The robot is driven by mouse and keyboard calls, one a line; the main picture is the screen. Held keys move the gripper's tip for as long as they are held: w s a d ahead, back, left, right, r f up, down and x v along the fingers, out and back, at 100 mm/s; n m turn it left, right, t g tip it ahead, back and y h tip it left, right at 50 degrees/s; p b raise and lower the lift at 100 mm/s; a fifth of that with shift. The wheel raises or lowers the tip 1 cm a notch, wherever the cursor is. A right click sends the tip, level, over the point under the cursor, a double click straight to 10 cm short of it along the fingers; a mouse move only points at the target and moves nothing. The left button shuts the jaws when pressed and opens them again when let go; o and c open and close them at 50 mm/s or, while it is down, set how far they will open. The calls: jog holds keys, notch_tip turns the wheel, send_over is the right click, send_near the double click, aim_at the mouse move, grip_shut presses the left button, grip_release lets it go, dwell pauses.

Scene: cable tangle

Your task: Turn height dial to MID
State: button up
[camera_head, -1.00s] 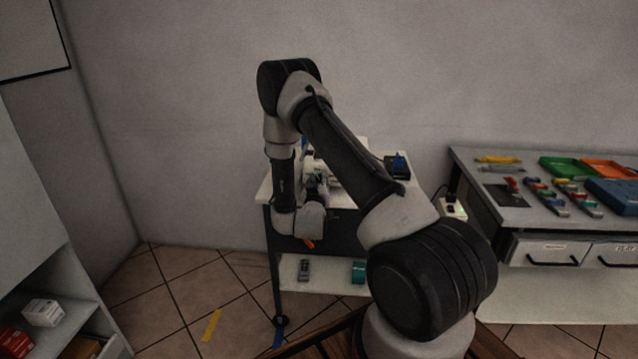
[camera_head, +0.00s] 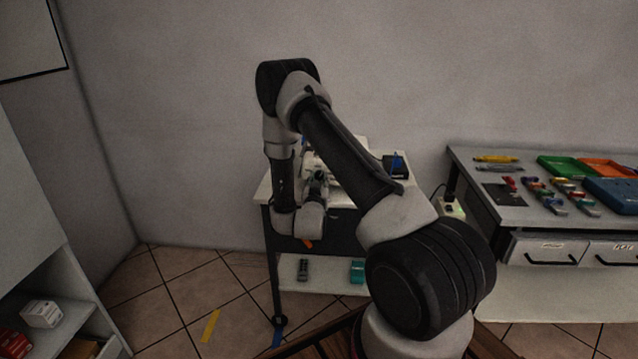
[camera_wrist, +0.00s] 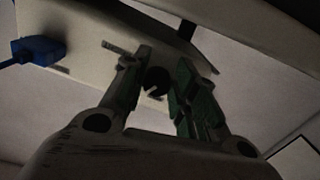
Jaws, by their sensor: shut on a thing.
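A pale machine body (camera_wrist: 78,72) fills the upper part of the wrist view, with a small dark round dial (camera_wrist: 156,80) on its face. My gripper (camera_wrist: 164,62) has its two fingers on either side of the dial and is shut on it. Some gap seems to show around the dial in this dark view. The dial's markings cannot be read. In the head view the white machine (camera_head: 317,164) stands on a small table, mostly hidden behind my arm. The dial cannot be made out there.
A blue plug with a cable (camera_wrist: 38,50) sits at the left of the machine in the wrist view. The small white-topped table (camera_head: 266,190) has a lower shelf. A grey workbench (camera_head: 470,172) with trays and tools stands at right. Open floor lies at left.

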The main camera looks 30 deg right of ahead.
jog(key=o, duration=1)
jog(key=shift+w+a, duration=0.25)
jog(key=shift+a, duration=0.15)
jog(key=shift+s, duration=0.15)
jog(key=v, duration=1.1)
jog(key=shift+s+a, duration=0.25)
jog(key=shift+s, duration=0.05)
